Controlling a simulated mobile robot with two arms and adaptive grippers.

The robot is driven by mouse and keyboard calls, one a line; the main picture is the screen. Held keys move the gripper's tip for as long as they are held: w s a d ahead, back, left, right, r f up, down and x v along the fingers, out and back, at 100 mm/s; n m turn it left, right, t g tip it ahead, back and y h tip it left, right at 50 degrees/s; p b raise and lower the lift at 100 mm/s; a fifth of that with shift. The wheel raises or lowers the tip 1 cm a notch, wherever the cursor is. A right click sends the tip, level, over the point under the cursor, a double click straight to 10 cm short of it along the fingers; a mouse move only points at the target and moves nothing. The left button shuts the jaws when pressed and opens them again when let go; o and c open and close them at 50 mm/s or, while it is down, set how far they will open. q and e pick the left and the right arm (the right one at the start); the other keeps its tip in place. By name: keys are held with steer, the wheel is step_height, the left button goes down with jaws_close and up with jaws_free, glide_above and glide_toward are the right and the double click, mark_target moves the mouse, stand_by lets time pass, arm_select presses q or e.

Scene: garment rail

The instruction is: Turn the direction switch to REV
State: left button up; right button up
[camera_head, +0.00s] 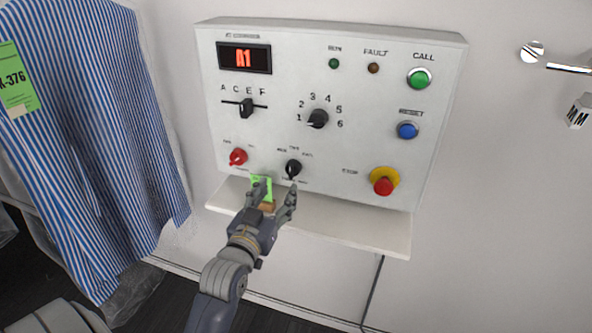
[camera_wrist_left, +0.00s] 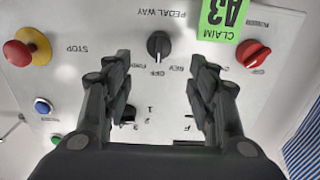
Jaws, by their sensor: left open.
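The direction switch is a small black rotary knob (camera_head: 293,168) on the lower middle of the white control panel (camera_head: 270,110). In the wrist view, which shows the panel upside down, the knob (camera_wrist_left: 159,45) has OFF printed beside it, REV to the right and a forward label to the left. A light mark on it seems to face OFF. My left gripper (camera_head: 274,196) is open and empty, just below and in front of the knob. In the wrist view its fingers (camera_wrist_left: 161,65) stand either side of the knob, apart from it. My right gripper is not in view.
A red knob (camera_head: 238,157) sits left of the switch, and a red stop button (camera_head: 383,182) sits to the right. A green A3 claim tag (camera_wrist_left: 222,20) is close by the panel's shelf (camera_head: 350,225). A striped shirt (camera_head: 95,130) hangs at left.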

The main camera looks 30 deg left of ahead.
mark_target(290, 172)
arm_select(q)
steer(key=p+x, duration=0.1)
steer(key=x, duration=0.4)
steer(key=shift+w+r, duration=0.1)
steer(key=x, duration=0.3)
steer(key=shift+d, duration=0.1)
steer(key=shift+w, duration=0.5)
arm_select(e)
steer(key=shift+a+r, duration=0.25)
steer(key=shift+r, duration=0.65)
arm_select(q)
steer(key=c, duration=1.1)
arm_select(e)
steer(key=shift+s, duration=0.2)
